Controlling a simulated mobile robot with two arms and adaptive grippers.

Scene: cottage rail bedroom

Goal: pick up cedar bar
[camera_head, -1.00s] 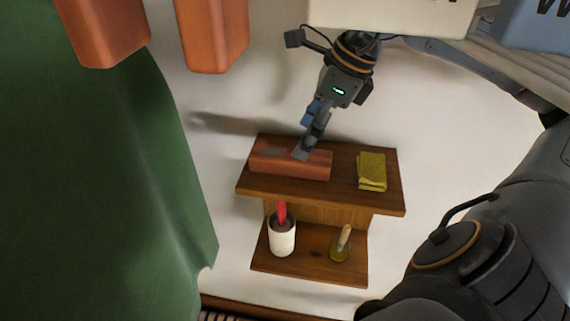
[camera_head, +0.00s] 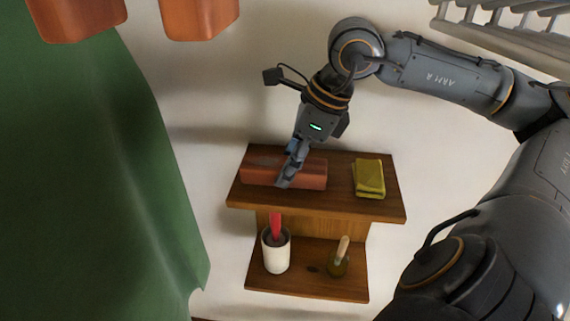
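The cedar bar (camera_head: 257,173) is a long reddish-brown block lying on the left of the wooden shelf's upper board (camera_head: 342,205). My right gripper (camera_head: 284,182) comes down from above at the bar's middle, and its fingers overlap the bar in the picture. The fingers show nearly edge-on, so I cannot tell whether they are open or closed on the bar, or whether they touch it. My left gripper is not in view.
A folded yellow-green cloth (camera_head: 369,178) lies right of the bar. On the lower board (camera_head: 306,285) stand a white cup (camera_head: 276,254) with a red item in it and a small olive pot (camera_head: 337,265) with a wooden handle. A green curtain (camera_head: 90,180) hangs at left.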

